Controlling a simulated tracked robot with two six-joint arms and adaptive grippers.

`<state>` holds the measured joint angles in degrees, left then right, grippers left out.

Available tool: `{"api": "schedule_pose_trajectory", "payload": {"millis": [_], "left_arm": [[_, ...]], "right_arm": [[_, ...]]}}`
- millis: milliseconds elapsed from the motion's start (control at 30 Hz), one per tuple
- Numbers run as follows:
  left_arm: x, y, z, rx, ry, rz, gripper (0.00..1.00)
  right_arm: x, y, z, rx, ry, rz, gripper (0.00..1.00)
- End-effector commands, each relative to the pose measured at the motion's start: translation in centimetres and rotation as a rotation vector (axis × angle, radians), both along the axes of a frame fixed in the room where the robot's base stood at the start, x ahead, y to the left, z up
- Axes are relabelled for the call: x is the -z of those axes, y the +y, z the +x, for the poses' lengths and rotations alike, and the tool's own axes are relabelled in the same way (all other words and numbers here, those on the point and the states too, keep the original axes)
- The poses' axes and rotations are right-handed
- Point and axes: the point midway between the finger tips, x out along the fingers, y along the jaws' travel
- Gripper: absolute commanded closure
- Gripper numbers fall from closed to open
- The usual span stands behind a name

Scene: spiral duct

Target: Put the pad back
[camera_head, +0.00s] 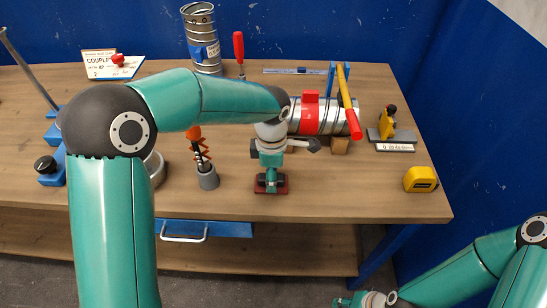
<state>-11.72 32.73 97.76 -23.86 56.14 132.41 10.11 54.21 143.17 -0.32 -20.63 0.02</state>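A small dark red pad (283,184) is at the front middle of the wooden bench top. My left gripper (270,182) points straight down at it, with its fingers in front of the pad's middle. The fingers line up with the view, so I cannot tell whether they are closed on the pad, nor whether the pad touches the wood. My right gripper (350,300) is low at the bottom edge, off the bench and partly cut off; its fingers are unclear.
A metal duct with a red clamp (310,112) and a yellow-handled tool (347,100) lie behind right. A yellow tape measure (420,179) sits at the right. Bare wood lies between.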

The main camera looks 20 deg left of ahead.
Motion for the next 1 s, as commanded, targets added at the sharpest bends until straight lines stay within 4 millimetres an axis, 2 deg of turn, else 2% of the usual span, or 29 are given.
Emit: {"api": "schedule_pose_trajectory", "payload": {"millis": [400,533,700,1000], "left_arm": [[-7.9,0.0,0.0,0.0,-0.005,-0.002,0.44],[-9.9,0.0,0.0,0.0,-0.002,-0.001,0.44],[-11.2,0.0,0.0,0.001,-0.001,-0.001,0.44],[-11.3,0.0,0.0,0.0,0.0,0.0,0.44]], "right_arm": [[0.7,0.0,0.0,0.0,0.001,0.0,0.6],[0.7,0.0,0.0,0.0,0.001,0.0,0.6],[0.7,0.0,0.0,0.0,0.001,0.0,0.6],[0.7,0.0,0.0,0.0,0.001,0.0,0.6]]}}
